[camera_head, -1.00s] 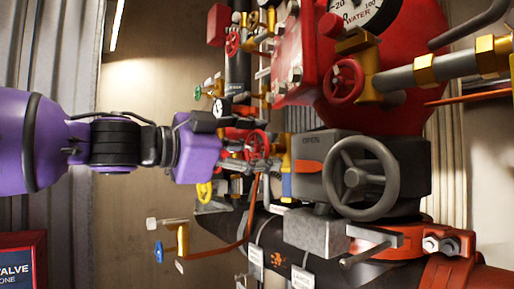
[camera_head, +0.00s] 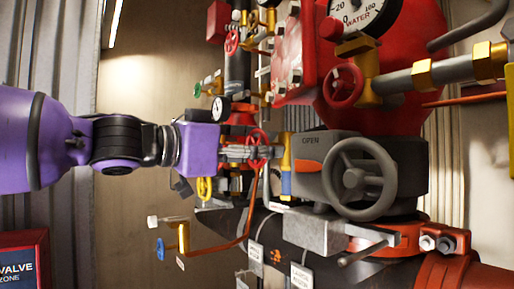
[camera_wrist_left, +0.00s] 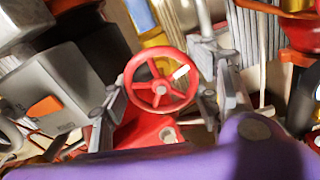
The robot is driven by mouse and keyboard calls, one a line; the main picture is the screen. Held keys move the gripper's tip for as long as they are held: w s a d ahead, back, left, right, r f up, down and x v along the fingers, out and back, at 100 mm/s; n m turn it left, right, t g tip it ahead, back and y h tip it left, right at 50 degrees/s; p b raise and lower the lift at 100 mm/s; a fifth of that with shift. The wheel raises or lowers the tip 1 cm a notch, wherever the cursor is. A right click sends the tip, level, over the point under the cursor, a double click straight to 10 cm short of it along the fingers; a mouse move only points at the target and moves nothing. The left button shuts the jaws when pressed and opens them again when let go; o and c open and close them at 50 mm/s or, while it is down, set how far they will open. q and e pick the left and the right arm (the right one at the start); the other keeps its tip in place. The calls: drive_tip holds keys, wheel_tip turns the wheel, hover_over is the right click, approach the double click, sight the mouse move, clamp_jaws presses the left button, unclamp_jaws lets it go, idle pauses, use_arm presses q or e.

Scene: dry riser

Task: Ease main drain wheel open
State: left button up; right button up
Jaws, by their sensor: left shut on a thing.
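A small red spoked handwheel (camera_head: 257,139) stands in the middle of the head view, among the pipes left of the grey gearbox. In the left wrist view the same red wheel (camera_wrist_left: 160,87) is seen face-on. My left gripper (camera_head: 262,153), on the purple arm, reaches it from the left and is shut on it. In the left wrist view the grey fingers of my left gripper (camera_wrist_left: 160,98) lie on either side of the wheel's rim. Its exact contact with the rim is hard to see. My right gripper is not in view.
A large grey handwheel (camera_head: 360,177) on a gearbox (camera_head: 312,165) marked OPEN is close on the right. Another red wheel (camera_head: 344,85) sits above, beside a brass valve. A thin copper pipe (camera_head: 220,246) with a blue-handled valve runs below my arm. Open space lies left.

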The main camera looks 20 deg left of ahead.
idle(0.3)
use_arm(q)
drive_tip(key=o, duration=1.1)
drive_tip(key=shift+d, duration=0.1)
drive_tip(key=shift+o, duration=0.2)
drive_tip(key=v, duration=1.2)
